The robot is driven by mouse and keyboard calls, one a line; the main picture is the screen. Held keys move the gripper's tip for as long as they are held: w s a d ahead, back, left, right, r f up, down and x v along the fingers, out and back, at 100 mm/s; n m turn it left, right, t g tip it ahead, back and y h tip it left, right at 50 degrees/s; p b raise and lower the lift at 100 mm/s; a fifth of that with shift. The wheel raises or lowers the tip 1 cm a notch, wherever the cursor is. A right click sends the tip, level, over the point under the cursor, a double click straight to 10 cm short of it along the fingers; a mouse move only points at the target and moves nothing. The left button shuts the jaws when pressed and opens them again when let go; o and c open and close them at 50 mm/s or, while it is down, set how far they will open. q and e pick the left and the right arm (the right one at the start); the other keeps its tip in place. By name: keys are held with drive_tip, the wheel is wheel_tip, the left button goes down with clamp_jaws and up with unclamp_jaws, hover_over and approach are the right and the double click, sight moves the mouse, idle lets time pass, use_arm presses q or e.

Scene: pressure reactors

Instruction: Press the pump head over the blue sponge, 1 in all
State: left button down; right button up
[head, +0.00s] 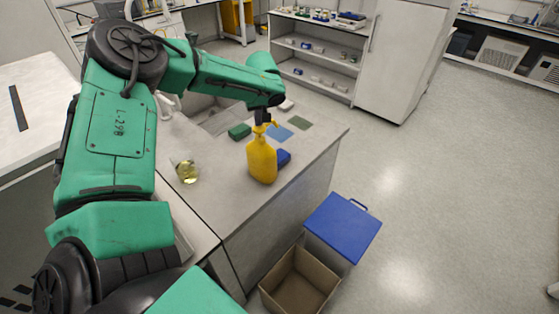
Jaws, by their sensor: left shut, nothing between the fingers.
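A yellow pump bottle (262,160) stands upright on the grey counter near its right front part. My left gripper (263,119) is shut and points down at the pump head (262,128), right at the top of the bottle. I cannot tell whether the fingertips touch the head. A blue sponge (284,157) lies on the counter just right of the bottle, partly hidden behind it. A green sponge (240,131) lies behind and left of the bottle. My right gripper is not in view.
A glass with yellow liquid (187,171) stands left of the bottle. A flat blue cloth (279,133) and a dark green cloth (300,123) lie behind. A blue-lidded bin (343,228) and an open cardboard box (299,284) stand on the floor beside the counter (222,205).

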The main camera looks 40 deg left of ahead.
use_arm(q)
drive_tip(key=shift+f+b, duration=0.85)
drive_tip(key=shift+f, duration=0.2)
drive_tip(key=shift+r+p, duration=0.8)
drive_tip(key=shift+r, duration=0.8)
drive_tip(key=shift+r+p, duration=0.1)
drive_tip(key=shift+p, duration=0.2)
wheel_tip(320, 180, up, 6)
drive_tip(key=p, duration=0.3)
drive_tip(key=shift+p, duration=0.3)
